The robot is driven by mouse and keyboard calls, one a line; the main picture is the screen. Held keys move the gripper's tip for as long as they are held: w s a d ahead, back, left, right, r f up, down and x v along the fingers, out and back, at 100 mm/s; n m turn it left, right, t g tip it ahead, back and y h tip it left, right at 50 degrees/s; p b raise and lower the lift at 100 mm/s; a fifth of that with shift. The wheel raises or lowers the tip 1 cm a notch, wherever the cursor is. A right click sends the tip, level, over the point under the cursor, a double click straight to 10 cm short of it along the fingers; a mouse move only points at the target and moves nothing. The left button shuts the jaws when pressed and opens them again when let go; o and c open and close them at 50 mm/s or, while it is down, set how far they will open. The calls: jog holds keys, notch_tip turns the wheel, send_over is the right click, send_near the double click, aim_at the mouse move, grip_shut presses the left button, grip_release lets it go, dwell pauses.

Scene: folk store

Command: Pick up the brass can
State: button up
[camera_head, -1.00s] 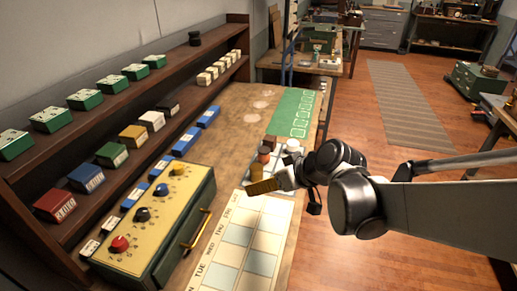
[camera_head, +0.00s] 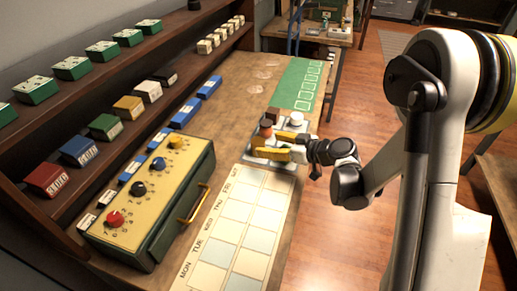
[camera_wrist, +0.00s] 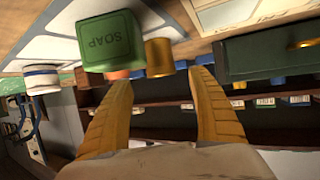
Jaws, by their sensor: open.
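The brass can (camera_wrist: 158,57) is a small gold cylinder in the wrist view. It shows just beyond my gripper (camera_wrist: 161,77), between the lines of its two yellow fingers and nearer the left one. The fingers are apart, with nothing seen held between them. In the head view my gripper (camera_head: 268,145) is over the bench by the tray of small items, its fingers pointing left. There the can is largely hidden by the fingers and hard to make out.
A green soap block (camera_wrist: 108,40) stands close beside the can, with an orange item (camera_wrist: 120,73) partly hidden by it. A white mug with a blue band (camera_wrist: 41,78) is further left. The control box (camera_head: 150,190) and calendar sheet (camera_head: 232,225) lie on the bench.

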aim_at(258, 145)
jog(key=b+x, duration=0.1)
jog(key=x, duration=0.3)
jog(key=f+b+x, duration=0.1)
jog(key=x, duration=0.1)
jog(key=shift+s+f+b, duration=0.15)
jog(key=shift+f+b, duration=0.05)
jog(key=shift+b, duration=0.15)
jog(key=shift+r, duration=0.1)
jog(key=c, duration=1.4)
jog(key=shift+r, duration=0.1)
